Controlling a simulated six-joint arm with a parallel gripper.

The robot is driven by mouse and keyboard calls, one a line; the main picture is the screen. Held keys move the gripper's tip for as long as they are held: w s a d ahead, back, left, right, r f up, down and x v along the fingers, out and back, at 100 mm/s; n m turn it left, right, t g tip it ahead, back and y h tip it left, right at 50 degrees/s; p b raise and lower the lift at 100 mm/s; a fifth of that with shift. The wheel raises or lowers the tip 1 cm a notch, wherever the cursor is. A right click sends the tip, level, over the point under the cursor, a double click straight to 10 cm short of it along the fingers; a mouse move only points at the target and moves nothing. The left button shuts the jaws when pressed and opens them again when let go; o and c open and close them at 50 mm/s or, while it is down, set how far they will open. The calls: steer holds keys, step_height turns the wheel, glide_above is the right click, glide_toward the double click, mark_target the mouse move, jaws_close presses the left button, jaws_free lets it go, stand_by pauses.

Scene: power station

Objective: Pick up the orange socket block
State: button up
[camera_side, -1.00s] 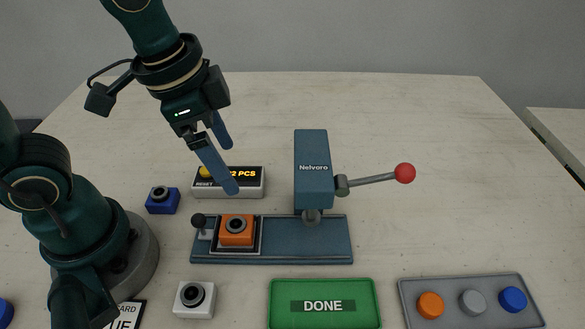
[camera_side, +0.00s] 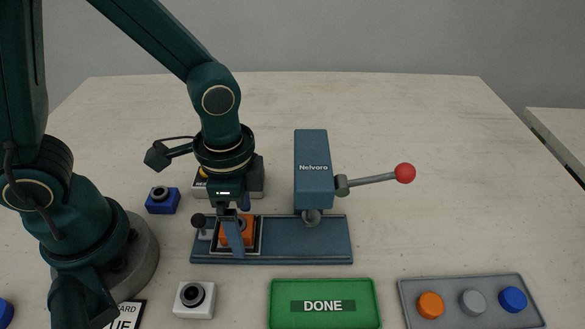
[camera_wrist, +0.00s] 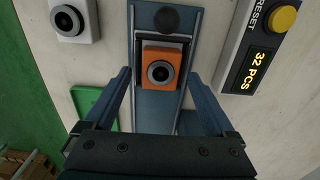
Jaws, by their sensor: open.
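The orange socket block (camera_side: 249,232) sits in the square nest at the left end of the blue press base (camera_side: 300,240). In the wrist view the orange socket block (camera_wrist: 160,70) shows whole, with a dark round socket on top. My gripper (camera_side: 238,230) is low over the nest, pointing down, with one finger in front of the block in the side view. In the wrist view my gripper (camera_wrist: 162,90) has its fingers spread, one on each side of the block, with nothing held. Whether the fingers touch the block cannot be seen.
The press head (camera_side: 313,170) with a red-knobbed lever (camera_side: 404,173) stands to the right. A dark knob (camera_side: 198,220) is left of the nest. A blue block (camera_side: 162,200) and a white block (camera_side: 194,299) lie nearby. The counter box (camera_wrist: 262,45) stands behind. A green DONE tray (camera_side: 323,284) is in front.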

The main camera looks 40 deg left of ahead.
jaws_close()
stand_by(0.3)
